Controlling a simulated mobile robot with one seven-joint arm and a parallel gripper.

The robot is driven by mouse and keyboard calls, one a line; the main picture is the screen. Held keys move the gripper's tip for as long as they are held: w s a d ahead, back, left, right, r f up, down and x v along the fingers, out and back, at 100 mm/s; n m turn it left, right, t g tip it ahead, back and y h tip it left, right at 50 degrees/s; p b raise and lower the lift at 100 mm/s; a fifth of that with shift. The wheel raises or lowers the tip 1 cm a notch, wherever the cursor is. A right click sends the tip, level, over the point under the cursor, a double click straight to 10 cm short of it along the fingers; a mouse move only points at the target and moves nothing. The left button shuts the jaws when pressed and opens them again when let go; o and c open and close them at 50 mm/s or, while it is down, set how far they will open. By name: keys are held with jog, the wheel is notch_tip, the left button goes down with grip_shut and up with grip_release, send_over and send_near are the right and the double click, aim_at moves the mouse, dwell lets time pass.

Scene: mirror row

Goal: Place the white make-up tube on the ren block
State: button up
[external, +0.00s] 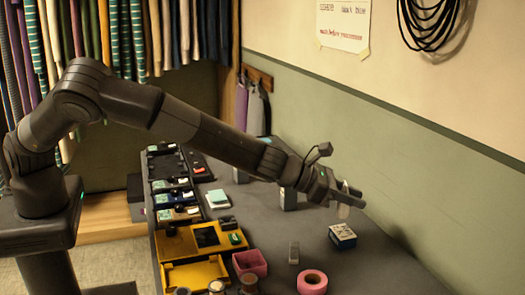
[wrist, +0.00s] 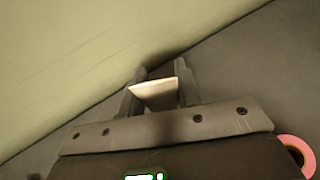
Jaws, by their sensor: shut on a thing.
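My gripper (external: 349,194) reaches over the right side of the dark table and is shut on the white make-up tube (external: 344,211). The tube hangs below the fingers. In the wrist view its pale end (wrist: 155,95) shows between the two fingers of my gripper (wrist: 160,82). A small white and dark blue block with dark lettering (external: 342,236), which looks like the ren block, stands on the table just below the tube in the picture. I cannot tell whether they touch. The block does not show in the wrist view.
A pink tape roll (external: 312,282), a small grey block (external: 293,252) and a pink box (external: 250,263) lie nearer the front. A grey box (external: 288,199) stands under my forearm. Yellow trays (external: 195,272) line the left. The green wall (external: 430,175) runs close behind my gripper.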

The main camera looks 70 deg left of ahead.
jog(key=shift+w+a+f, duration=0.45)
jog(key=shift+w, duration=0.2)
jog(key=shift+f, duration=2.05)
jog(key=shift+f, duration=0.1)
jog(key=o, duration=1)
jog(key=shift+c, duration=0.2)
